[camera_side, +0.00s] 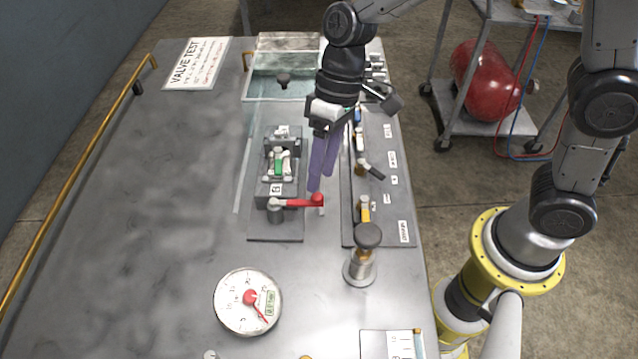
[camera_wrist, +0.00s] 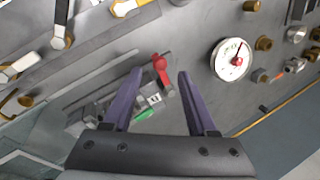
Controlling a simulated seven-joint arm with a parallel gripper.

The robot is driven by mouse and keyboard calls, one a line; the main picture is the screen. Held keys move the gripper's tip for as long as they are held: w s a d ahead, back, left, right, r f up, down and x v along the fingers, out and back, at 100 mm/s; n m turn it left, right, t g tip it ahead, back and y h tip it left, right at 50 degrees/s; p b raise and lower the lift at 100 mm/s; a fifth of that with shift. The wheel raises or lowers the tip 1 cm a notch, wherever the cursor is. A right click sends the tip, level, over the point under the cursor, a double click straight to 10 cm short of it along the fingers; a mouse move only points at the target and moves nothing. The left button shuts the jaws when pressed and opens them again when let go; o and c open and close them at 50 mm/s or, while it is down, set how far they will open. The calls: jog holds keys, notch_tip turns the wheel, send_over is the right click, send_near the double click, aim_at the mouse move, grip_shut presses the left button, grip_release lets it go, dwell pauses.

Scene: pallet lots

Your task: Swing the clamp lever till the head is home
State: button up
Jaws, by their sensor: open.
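The red clamp lever (camera_side: 296,203) sticks out to the right from a dark post on the clamp fixture (camera_side: 276,230) in the side view. Its red knob end (camera_side: 317,198) is at the right. In the wrist view the red lever (camera_wrist: 160,68) lies between my fingertips as seen from the wrist. A valve with a green band (camera_side: 281,166) sits in the fixture behind the lever; the green part also shows in the wrist view (camera_wrist: 143,115). My gripper (camera_side: 319,188) is open, its purple fingers pointing down at the knob. Contact cannot be told. The clamp head is not clearly seen.
A valve panel (camera_side: 395,215) with several handles stands right of the fixture. A black-knobbed plunger (camera_side: 366,240) rises in front of it. A round gauge (camera_side: 248,302) lies at the front left. A clear-walled tank (camera_side: 282,85) is behind.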

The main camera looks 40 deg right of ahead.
aim_at(319, 193)
jog(key=shift+x, duration=1.9)
jog(key=shift+c, duration=0.3)
grip_shut()
